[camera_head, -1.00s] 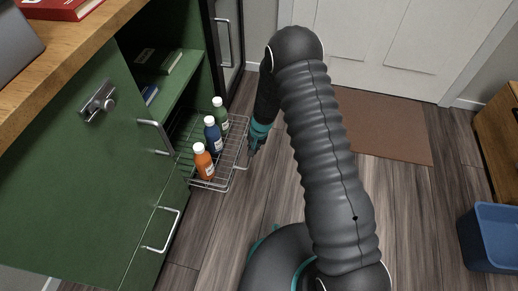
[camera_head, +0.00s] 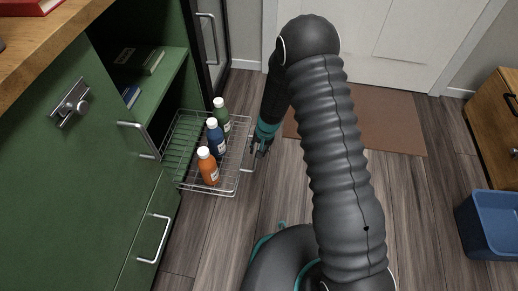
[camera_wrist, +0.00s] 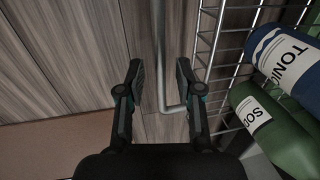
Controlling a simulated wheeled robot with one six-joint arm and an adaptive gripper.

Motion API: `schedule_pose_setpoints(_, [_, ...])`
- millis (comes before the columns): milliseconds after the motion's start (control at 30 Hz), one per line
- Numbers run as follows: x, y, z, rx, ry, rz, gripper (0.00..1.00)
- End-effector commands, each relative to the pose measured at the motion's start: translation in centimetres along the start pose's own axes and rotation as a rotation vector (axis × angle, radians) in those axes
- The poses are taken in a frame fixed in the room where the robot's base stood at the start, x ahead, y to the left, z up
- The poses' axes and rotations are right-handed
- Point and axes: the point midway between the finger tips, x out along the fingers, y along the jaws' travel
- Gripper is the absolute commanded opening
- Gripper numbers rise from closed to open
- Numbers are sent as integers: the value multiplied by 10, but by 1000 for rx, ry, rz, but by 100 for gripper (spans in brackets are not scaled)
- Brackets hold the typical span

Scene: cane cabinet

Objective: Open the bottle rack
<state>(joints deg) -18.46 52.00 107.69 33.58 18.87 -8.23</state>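The bottle rack (camera_head: 228,182) is a wire basket standing out of the green cabinet's opening. It holds an orange bottle (camera_head: 208,172), a blue bottle (camera_head: 216,143) and a green bottle (camera_head: 222,119), all upright. My gripper (camera_head: 257,150) is at the rack's outer end, beside its handle. In the wrist view, my gripper's fingers (camera_wrist: 160,72) are apart, with the rack's handle bar (camera_wrist: 161,85) between them and a gap on both sides. The blue bottle (camera_wrist: 287,58) and green bottle (camera_wrist: 270,130) show at right there. My arm hides part of the floor.
The green cabinet (camera_head: 50,165) with a latch and handles stands at left, under a wooden top. A dark glass-fronted door (camera_head: 208,45) stands behind the rack. A brown mat (camera_head: 385,120) and blue bin (camera_head: 488,225) lie right. Floor beside the rack is clear.

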Motion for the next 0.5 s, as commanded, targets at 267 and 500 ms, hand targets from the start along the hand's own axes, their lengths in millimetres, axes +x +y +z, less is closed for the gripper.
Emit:
schedule_pose_setpoints(267, [-2,0,-1,0,2,-1,37])
schedule_pose_setpoints(500, [-27,-1,-2,0,5,-3,37])
